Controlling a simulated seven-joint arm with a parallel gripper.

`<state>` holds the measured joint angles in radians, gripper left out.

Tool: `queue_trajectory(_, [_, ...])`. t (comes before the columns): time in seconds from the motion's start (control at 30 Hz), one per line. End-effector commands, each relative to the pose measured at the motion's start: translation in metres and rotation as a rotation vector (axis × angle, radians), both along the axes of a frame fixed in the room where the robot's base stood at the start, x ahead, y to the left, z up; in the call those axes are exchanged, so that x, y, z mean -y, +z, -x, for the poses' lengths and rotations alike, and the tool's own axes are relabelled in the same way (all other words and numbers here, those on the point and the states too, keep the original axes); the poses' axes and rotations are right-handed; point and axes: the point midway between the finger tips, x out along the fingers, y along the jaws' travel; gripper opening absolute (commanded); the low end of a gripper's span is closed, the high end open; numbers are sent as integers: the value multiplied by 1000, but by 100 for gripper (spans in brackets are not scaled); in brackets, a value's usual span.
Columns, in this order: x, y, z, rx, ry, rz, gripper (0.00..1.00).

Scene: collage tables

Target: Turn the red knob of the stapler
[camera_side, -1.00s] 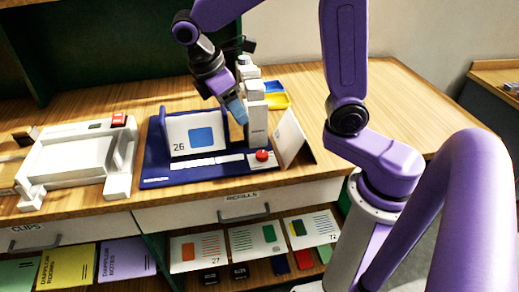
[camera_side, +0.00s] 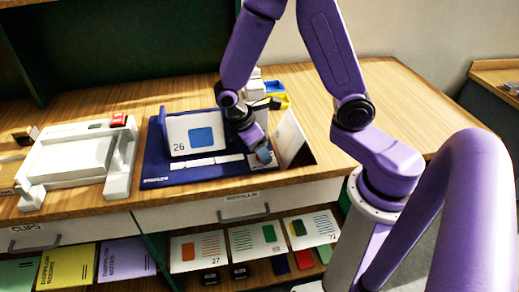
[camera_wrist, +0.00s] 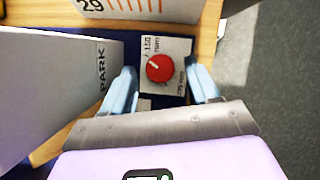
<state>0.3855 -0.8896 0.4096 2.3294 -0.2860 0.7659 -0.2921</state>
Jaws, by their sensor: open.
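The stapler has a dark blue base (camera_side: 160,172) holding a card marked 26 (camera_side: 181,140). Its red knob (camera_wrist: 159,68) is round with a white pointer mark and sits on a pale plate with printed labels (camera_wrist: 178,48). My gripper (camera_wrist: 163,84) is open, its blue fingertips at the left and right of the knob in the wrist view. I cannot tell whether they touch it. In the side view my gripper (camera_side: 263,157) is low over the front right corner of the base and hides the knob. A grey block marked PARK (camera_wrist: 60,85) stands left in the wrist view.
A standing card (camera_side: 292,137) is close right of my gripper. A white machine with a red part (camera_side: 119,119) stands at the left. Blue and yellow trays (camera_side: 275,89) are behind. The tabletop at the right (camera_side: 390,100) is clear.

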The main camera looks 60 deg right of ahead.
Motion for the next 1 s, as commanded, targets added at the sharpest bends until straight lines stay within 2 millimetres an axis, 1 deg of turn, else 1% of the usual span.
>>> queue_trajectory(0.13, [2,-6,2,-1,0,0,60])
queue_trajectory(0.4, [2,-7,2,-1,0,0,60])
queue_trajectory(0.47, [2,-7,2,-1,0,0,40])
queue_trajectory(0.5, [2,-7,2,-1,0,0,27])
queue_trajectory(0.57, [2,-7,2,-1,0,0,8])
queue_trajectory(0.6, [2,-7,2,-1,0,0,5])
queue_trajectory(0.83, [2,-6,2,-1,14,-1,5])
queue_trajectory(1.0, [2,-6,2,0,68,-1,5])
